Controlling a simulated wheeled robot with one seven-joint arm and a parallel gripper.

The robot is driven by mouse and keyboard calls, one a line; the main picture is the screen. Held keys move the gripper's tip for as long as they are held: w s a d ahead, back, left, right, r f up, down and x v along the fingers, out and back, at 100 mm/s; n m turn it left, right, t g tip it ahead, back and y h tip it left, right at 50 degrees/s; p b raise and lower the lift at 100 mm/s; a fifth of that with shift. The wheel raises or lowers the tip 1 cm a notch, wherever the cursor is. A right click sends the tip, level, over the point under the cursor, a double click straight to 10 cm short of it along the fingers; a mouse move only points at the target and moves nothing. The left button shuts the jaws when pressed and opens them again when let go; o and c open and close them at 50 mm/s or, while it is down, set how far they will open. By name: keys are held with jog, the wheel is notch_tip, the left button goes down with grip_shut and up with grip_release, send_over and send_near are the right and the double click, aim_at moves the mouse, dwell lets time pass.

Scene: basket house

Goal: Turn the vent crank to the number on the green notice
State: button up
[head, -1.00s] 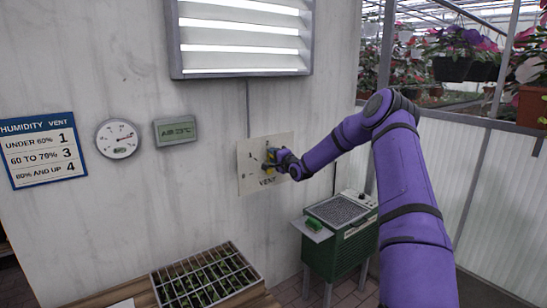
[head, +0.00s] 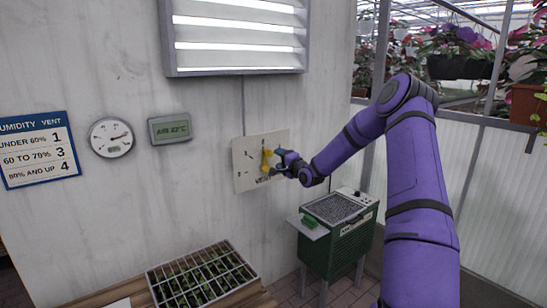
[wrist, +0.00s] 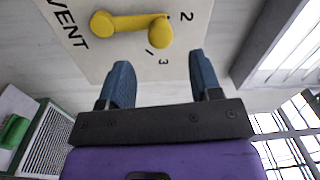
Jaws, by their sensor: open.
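The yellow vent crank (head: 266,161) is on a pale wall plate (head: 246,178) marked VENT. In the wrist view, the crank (wrist: 130,24) lies with its thick knob end near the numbers 2 and 3; the other numbers are out of that view. My gripper (head: 279,160) is just right of the crank in the head view. In the wrist view my gripper (wrist: 160,75) is open and empty, its blue fingers apart from the crank. The notice (head: 38,150) on the wall looks blue, not green: under 60% 1, 60 to 70% 3, 80% and up 4.
A round gauge (head: 111,138) hangs beside the notice; its reading is too small to tell. An air temperature display (head: 170,128) is right of it. A green machine (head: 338,240) stands below right of the plate. A seedling tray (head: 201,278) sits below.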

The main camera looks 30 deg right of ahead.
jog(key=s, duration=0.3)
jog(key=shift+s+f, duration=0.1)
jog(key=shift+s, duration=0.05)
dwell(0.5)
jog(key=s+a+r+n+g, duration=0.3)
jog(key=a+r+n+g, duration=0.3)
jog(key=a, duration=0.6)
jog(key=s+a+r+n+g+h, duration=0.2)
jog(key=s+a+r+n+h, duration=0.15)
jog(key=s+a+r, duration=0.7)
jog(key=s+a+n+g+y, duration=0.1)
jog(key=s+a+n+g, duration=0.1)
jog(key=s, duration=1.5)
jog(key=s+a+r+n+g+y, duration=0.1)
jog(key=s+a, duration=0.5)
jog(key=s, duration=1.1)
jog(key=n+g+y, duration=0.1)
jog(key=n+g, duration=0.1)
jog(key=n, duration=0.1)
jog(key=shift+r, duration=0.2)
